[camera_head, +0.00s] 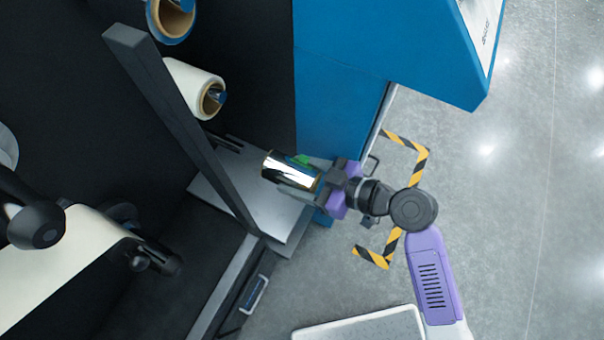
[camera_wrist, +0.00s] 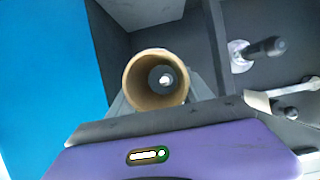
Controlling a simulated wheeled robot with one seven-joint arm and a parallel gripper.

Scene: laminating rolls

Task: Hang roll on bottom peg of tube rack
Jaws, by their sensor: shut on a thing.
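My gripper (camera_head: 332,182) is shut on a shiny metallic roll (camera_head: 288,171) and holds it lying sideways, its far end pointing left. In the wrist view the roll's open brown core (camera_wrist: 133,82) faces the camera, above my gripper. A dark round shape with a pale centre shows inside the core; I cannot tell whether it is a peg. The rack's dark panel (camera_head: 250,80) carries a white roll (camera_head: 190,85) on a peg, with another roll (camera_head: 170,22) above it. Thin dark bars (camera_head: 228,143) stand out below the white roll; I cannot tell whether they are the bottom peg.
A dark grey post (camera_head: 170,105) slants across the head view, left of the held roll. A grey plate (camera_head: 270,215) lies beneath the roll. A blue cabinet (camera_head: 345,60) stands beside my gripper. The floor (camera_head: 520,200) to the right is open, with yellow-black tape (camera_head: 405,140).

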